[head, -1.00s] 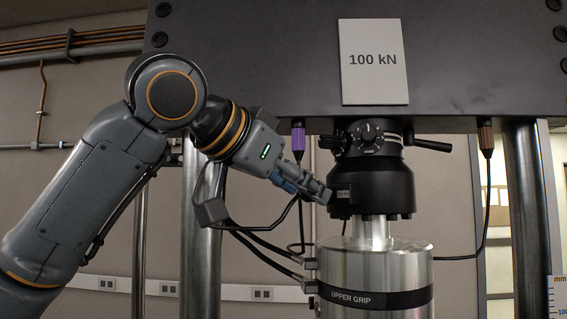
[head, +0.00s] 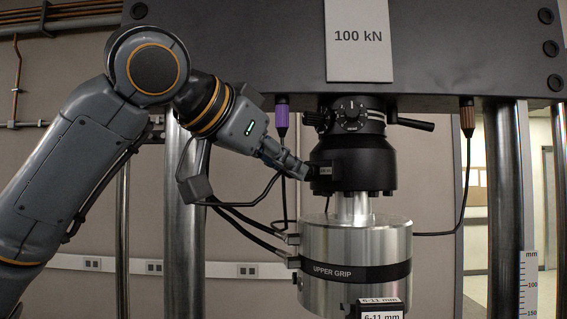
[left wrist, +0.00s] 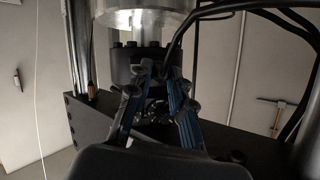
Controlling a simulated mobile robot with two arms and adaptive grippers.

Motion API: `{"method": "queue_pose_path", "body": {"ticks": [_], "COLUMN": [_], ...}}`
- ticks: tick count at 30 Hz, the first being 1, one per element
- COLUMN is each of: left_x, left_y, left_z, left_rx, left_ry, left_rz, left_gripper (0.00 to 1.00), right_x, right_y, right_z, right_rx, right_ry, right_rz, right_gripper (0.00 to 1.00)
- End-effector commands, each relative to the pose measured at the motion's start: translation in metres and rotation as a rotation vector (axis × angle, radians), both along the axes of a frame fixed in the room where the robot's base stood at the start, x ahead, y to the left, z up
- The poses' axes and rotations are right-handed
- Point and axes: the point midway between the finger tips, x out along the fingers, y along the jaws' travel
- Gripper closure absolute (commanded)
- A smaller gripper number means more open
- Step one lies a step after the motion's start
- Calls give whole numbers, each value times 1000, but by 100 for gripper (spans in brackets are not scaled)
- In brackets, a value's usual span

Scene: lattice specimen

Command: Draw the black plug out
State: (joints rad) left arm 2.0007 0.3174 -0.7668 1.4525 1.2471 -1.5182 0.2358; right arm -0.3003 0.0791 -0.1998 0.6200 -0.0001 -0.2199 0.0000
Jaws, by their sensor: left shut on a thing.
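My left gripper (head: 304,171) reaches in from the left, its fingertips at the left side of the black load cell (head: 352,160), beside a small labelled block (head: 325,171) there. It is shut on the black plug (left wrist: 160,73), which the fingers mostly hide. In the left wrist view, which looks upside down, the blue-lined fingers (left wrist: 160,84) close in at the load cell (left wrist: 133,64). I cannot tell whether the plug is still seated. My right gripper is not in view.
A purple plug (head: 282,118) and a brown plug (head: 467,120) hang from the dark crossbeam (head: 440,70). Black hoses run to the steel upper grip (head: 340,240) below. Steel columns (head: 185,240) stand left and right. A black handle (head: 412,124) sticks out right of the load cell.

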Motion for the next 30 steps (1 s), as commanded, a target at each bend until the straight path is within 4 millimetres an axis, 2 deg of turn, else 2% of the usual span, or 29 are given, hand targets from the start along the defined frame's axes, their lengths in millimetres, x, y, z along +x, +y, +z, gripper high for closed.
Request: {"method": "queue_pose_path", "body": {"ticks": [30], "left_x": [-7], "left_y": [6], "left_z": [0], "left_rx": [1], "left_ry": [0], "left_rz": [0], "left_gripper": [100], "right_x": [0], "right_y": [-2], "right_z": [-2], "right_rx": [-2], "right_ry": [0], "right_rz": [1], "right_gripper": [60]}}
